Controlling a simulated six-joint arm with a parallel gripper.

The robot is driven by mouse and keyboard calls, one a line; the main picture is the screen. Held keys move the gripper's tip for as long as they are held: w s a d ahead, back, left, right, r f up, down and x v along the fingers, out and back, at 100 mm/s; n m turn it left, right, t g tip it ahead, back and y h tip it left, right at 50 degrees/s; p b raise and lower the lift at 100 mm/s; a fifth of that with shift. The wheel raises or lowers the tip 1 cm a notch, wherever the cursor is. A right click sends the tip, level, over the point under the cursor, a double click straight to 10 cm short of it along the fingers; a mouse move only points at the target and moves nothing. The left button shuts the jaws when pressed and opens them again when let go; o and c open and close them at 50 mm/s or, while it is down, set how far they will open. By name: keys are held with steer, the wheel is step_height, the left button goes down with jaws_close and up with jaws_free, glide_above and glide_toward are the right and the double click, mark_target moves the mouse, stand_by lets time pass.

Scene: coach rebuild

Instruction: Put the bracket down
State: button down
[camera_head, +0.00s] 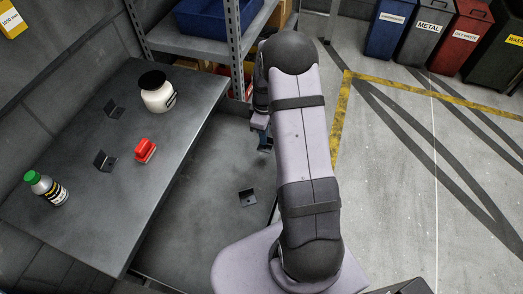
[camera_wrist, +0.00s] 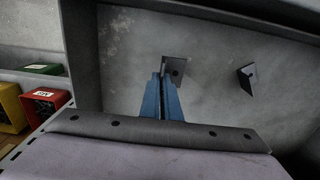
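My gripper (camera_wrist: 162,80) has two blue fingers close together, pinching the thin upright flange of a dark angle bracket (camera_wrist: 174,70). Its flat plate with a hole faces the wrist camera. In the head view my gripper (camera_head: 264,141) is partly hidden by my arm, above the low grey surface (camera_head: 200,215); I cannot tell if the held bracket touches that surface. Another dark bracket (camera_head: 248,198) lies on the low surface, apart from the gripper; it also shows right of the fingers in the wrist view (camera_wrist: 247,77).
The raised grey table (camera_head: 75,225) at left holds two more brackets (camera_head: 114,109) (camera_head: 104,161), a white jar (camera_head: 157,92), a red object (camera_head: 145,151) and a green-capped bottle (camera_head: 46,188). A metal rack (camera_head: 236,50) stands behind. The low surface has bare room around its bracket.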

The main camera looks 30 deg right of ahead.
steer(key=shift+f+b, duration=1.75)
steer(key=shift+f, duration=1)
steer(key=shift+f, duration=0.15)
steer(key=c, duration=2)
jaws_free()
